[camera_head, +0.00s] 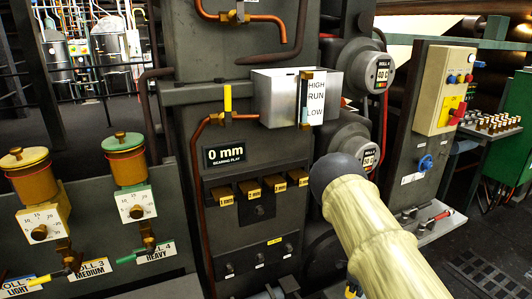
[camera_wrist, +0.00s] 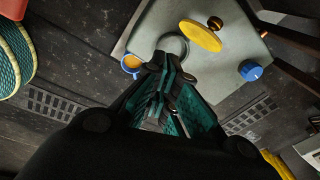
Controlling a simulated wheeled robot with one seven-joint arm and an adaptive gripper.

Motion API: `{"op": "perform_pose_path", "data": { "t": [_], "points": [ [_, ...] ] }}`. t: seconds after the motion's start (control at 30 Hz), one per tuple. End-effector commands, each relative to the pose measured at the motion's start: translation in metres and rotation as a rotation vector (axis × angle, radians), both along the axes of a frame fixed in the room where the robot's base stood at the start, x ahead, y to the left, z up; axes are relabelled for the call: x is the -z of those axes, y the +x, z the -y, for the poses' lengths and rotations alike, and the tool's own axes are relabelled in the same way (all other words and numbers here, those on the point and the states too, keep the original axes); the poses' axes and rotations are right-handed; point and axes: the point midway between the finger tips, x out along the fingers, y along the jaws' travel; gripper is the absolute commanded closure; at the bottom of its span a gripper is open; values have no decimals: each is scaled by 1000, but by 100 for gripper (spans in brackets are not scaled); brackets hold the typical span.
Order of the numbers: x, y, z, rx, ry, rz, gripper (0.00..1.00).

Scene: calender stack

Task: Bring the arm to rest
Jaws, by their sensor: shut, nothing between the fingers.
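My gripper (camera_wrist: 170,68) shows in the wrist view, with its dark, teal-padded fingers brought together and nothing between them. Its fingertips appear over the near edge of a grey panel or plate (camera_wrist: 225,75); I cannot tell whether they touch it. In the head view my cream-coloured arm reaches across the lower right, in front of the machine. The gripper itself cannot be made out there.
In the head view, the grey machine frame (camera_head: 185,140) stands behind my arm, with a lever box (camera_head: 275,95). Dark floor shows at right.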

Motion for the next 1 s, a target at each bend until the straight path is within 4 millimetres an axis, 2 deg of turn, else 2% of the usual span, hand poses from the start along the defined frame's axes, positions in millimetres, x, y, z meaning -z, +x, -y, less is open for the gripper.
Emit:
{"op": "perform_pose_path", "data": {
  "t": [0.27, 0.47, 0.57, 0.63, 0.77, 0.87, 1.0],
  "points": [
    [19, -56, 20, -167, -56, -65, 100],
    [33, -112, 29, -377, -99, -138, 100],
    [41, -155, 32, -537, -117, -191, 100],
    [45, -190, 31, -686, -124, -234, 100],
    [47, -257, 21, -987, -118, -302, 100],
    [44, -305, 6, -1227, -97, -334, 100],
    [32, -367, -24, -1569, -53, -341, 100]
  ]
}}
